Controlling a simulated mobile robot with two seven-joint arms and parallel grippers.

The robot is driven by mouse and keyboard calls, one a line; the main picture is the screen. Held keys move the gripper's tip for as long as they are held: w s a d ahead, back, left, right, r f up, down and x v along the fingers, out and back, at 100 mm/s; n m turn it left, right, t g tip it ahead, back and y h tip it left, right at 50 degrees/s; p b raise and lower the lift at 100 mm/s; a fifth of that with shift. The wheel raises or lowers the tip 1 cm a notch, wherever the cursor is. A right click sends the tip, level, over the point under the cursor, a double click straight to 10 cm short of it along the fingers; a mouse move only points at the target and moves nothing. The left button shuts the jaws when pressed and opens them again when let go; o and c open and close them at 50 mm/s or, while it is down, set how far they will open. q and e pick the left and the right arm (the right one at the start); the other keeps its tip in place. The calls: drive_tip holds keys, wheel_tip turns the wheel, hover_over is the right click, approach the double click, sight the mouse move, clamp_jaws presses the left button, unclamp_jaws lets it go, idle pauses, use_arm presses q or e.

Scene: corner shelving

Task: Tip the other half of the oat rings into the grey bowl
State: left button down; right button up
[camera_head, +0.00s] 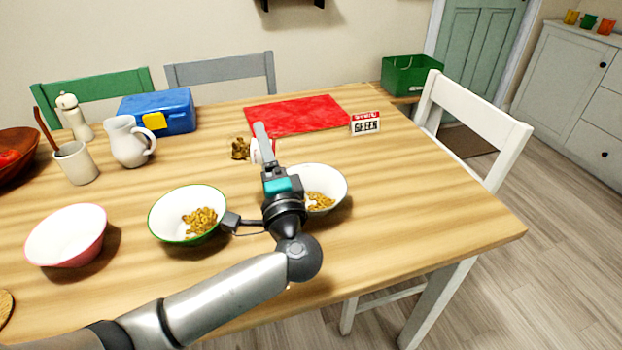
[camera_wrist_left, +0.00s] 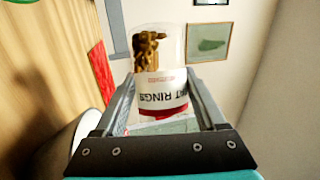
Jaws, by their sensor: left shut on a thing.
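My left gripper (camera_head: 262,140) is shut on a clear container of oat rings (camera_wrist_left: 160,85) with a white label and a red end. The container looks tipped on its side above the table, rings gathered at its clear end, which points left in the head view (camera_head: 240,149). My gripper hides part of it. A pale-rimmed bowl (camera_head: 335,179), seemingly the grey one, stands just right of my gripper with some oat rings (camera_head: 320,201) in it. My gripper and wrist cover its left side. A green-rimmed bowl (camera_head: 165,203) to the left also holds oat rings (camera_head: 200,221). My right gripper is out of view.
An empty pink-rimmed bowl (camera_head: 67,233) stands at the left. A white jug (camera_head: 127,145), a cup (camera_head: 75,163), a blue box (camera_head: 170,112), a red mat (camera_head: 300,113) and a "GREEN" card (camera_head: 366,123) are farther back. The table's right part is clear.

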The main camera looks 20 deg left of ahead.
use_arm(q)
drive_tip(key=shift+r, duration=0.15)
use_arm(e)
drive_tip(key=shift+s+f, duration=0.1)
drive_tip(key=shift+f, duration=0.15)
use_arm(q)
drive_tip(key=shift+d+r+m+t, duration=0.15)
drive_tip(key=shift+r+m+t, duration=0.15)
drive_tip(key=shift+m, duration=0.2)
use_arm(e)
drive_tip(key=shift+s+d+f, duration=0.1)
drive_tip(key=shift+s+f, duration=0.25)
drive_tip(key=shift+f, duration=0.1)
use_arm(q)
drive_tip(key=shift+d+r+m+p, duration=0.1)
drive_tip(key=shift+r+m+p, duration=0.05)
drive_tip(key=shift+m+p, duration=0.2)
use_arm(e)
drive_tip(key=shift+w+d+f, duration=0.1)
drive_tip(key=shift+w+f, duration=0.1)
use_arm(q)
drive_tip(key=shift+r+t+h, duration=0.1)
drive_tip(key=shift+t+h, duration=0.2)
drive_tip(key=shift+t, duration=0.1)
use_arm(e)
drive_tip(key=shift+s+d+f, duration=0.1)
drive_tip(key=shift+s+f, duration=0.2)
